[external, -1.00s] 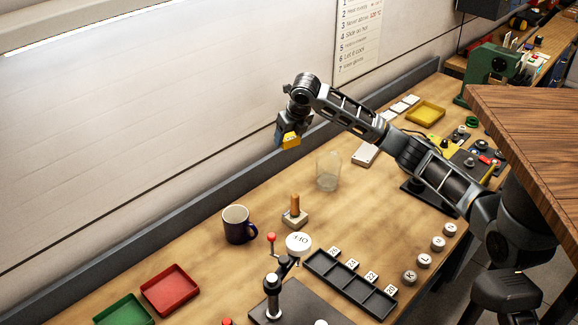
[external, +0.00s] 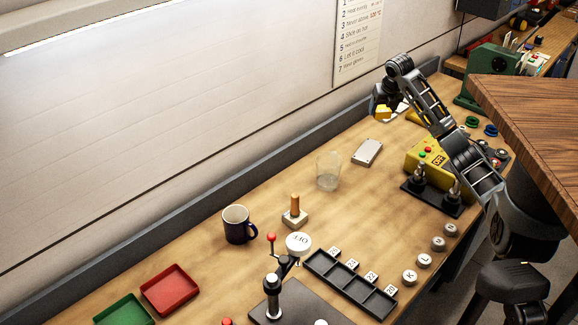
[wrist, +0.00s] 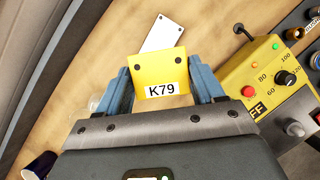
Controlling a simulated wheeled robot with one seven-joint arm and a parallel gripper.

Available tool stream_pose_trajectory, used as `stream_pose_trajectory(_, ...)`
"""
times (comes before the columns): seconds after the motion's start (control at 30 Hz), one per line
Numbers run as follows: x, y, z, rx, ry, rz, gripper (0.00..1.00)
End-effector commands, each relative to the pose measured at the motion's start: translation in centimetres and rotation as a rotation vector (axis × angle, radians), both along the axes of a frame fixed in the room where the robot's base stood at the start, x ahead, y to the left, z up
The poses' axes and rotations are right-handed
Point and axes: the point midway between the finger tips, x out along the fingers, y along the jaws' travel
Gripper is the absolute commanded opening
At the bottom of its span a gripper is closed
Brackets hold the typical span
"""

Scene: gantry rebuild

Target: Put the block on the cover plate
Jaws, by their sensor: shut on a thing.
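My gripper (external: 378,104) is shut on a yellow block (external: 384,113), held in the air above the far part of the bench. In the wrist view the block (wrist: 159,67) sits between the two blue fingers and bears a label reading K79. The block is apart from the plate.
A glass jar (external: 328,171) stands left of the plate. A yellow control box (external: 428,158) with knobs stands to its right. A mug (external: 237,224), a stamp-like wooden handle (external: 294,205) and a black slotted tray (external: 345,290) are nearer.

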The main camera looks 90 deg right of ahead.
Motion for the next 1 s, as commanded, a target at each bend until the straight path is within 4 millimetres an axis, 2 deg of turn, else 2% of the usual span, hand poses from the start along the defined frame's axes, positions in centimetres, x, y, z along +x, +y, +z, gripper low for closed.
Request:
stream_pose_trajectory(0.03, -2.1, -0.4, 0.2, -0.001, -0.001, -0.025, 0.06)
stream_pose_trajectory(0.2, -7.1, -1.0, 0.0, 0.002, 0.0, -0.085, 0.06)
stream_pose_trajectory(0.47, -11.6, -1.2, -0.2, 0.006, 0.002, -0.14, 0.06)
stream_pose_trajectory(0.5, -11.7, -1.2, -0.9, 0.009, 0.003, -0.14, 0.0)
stream_pose_trajectory(0.73, -11.6, -1.2, -4.0, 0.008, 0.004, -0.14, 0.0)
stream_pose_trajectory(0.87, -11.5, -1.2, -5.0, 0.006, 0.003, -0.139, 0.0)
stream_pose_trajectory(1.0, -10.1, -1.1, -6.0, 0.007, 0.003, -0.137, 0.0)
